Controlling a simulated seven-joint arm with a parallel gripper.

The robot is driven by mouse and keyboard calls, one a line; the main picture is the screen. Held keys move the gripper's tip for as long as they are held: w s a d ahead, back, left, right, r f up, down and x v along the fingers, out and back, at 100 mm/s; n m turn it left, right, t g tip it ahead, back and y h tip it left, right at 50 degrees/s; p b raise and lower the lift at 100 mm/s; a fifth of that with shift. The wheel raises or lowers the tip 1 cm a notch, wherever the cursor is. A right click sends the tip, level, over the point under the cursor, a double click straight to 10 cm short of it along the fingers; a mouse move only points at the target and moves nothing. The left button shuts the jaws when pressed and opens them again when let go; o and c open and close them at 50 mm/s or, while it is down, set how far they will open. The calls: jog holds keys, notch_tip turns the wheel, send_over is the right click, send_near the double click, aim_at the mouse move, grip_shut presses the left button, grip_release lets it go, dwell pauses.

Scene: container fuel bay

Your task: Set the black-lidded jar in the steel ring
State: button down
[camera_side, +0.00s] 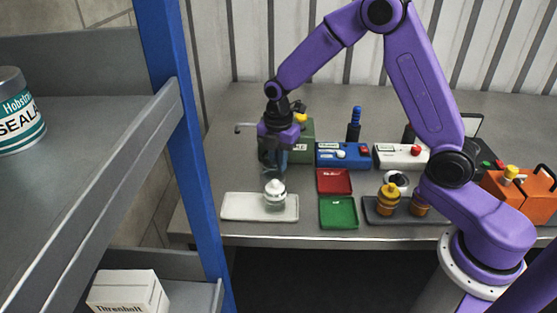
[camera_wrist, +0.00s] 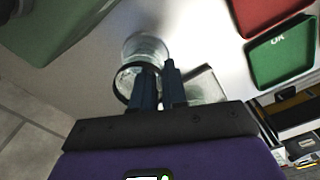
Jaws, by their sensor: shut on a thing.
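In the side view my gripper (camera_side: 274,165) points down over the back right of a pale tray (camera_side: 238,208). In the wrist view its two dark fingers (camera_wrist: 159,72) are close together. They are shut at a clear glass jar (camera_wrist: 147,47) with a black rim, which I take for the black-lidded jar; the fingers hide part of it. In the side view a white-topped jar (camera_side: 275,192) stands in the pale tray, just below my fingertips. I cannot make out the steel ring for certain.
A red tray (camera_side: 334,181) and a green tray (camera_side: 339,213) lie to the right. A dark tray (camera_side: 375,219) holds amber jars (camera_side: 390,200). A green box (camera_side: 303,135), blue box (camera_side: 342,161) and white box (camera_side: 400,163) stand behind. A blue post (camera_side: 185,150) rises at the left.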

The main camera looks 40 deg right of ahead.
jog(key=shift+f, duration=0.7)
dwell(0.7)
jog(key=c, duration=0.7)
grip_release()
jog(key=shift+r, duration=4)
